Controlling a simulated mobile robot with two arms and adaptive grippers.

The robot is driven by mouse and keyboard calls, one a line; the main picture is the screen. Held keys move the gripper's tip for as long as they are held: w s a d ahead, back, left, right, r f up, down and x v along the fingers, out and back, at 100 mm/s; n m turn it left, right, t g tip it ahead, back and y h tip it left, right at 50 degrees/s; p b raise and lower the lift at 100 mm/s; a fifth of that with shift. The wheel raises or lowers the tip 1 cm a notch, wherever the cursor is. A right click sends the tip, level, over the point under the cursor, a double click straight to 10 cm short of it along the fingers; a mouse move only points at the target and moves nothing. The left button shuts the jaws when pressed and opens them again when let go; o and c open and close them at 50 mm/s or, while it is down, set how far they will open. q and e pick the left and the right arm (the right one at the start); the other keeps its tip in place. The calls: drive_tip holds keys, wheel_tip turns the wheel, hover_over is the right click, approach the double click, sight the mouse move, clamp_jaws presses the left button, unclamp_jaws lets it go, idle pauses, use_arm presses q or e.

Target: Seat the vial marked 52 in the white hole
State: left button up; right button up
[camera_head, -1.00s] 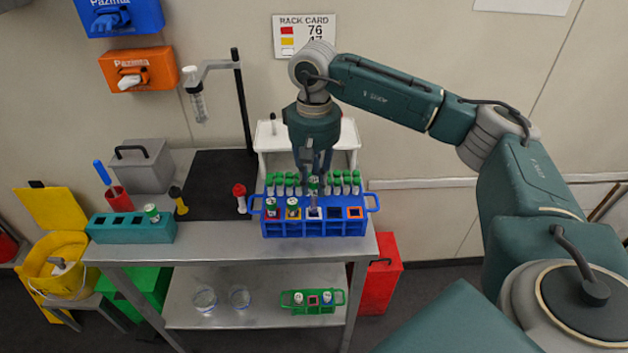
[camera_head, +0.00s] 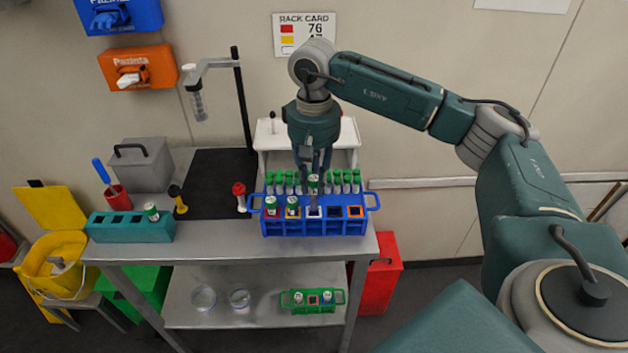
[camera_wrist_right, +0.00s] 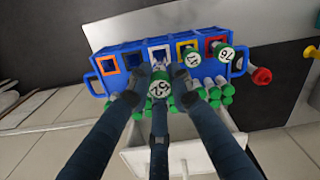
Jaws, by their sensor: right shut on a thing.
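The vial marked 52 has a green cap (camera_wrist_right: 158,89) with a white number label, and also shows in the head view (camera_head: 313,182). My right gripper (camera_wrist_right: 160,84) is shut on it, its fingers around the cap; the hand also shows above the rack in the head view (camera_head: 315,172). The vial is over the white hole (camera_wrist_right: 160,52) of the blue rack (camera_head: 314,229). Its cap stands higher than the front-row caps beside it; I cannot tell whether its lower end is inside the hole. My left gripper is out of view.
A vial marked 76 (camera_wrist_right: 225,53) sits in the red hole and another (camera_wrist_right: 192,54) in the yellow hole. The dark blue and orange (camera_head: 355,212) holes are empty. Several green-capped vials (camera_head: 345,182) stand close behind. A teal block (camera_head: 130,230) stands at left.

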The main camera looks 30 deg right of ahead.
sight(314, 200)
drive_tip(key=shift+f+b, duration=2.8)
drive_tip(key=shift+f, duration=0.5)
idle(3.0)
drive_tip(key=o, duration=1)
drive_tip(key=shift+c, duration=0.2)
drive_tip(key=shift+r, duration=0.15)
wheel_tip(314, 200, up, 12)
drive_tip(key=shift+f, duration=0.1)
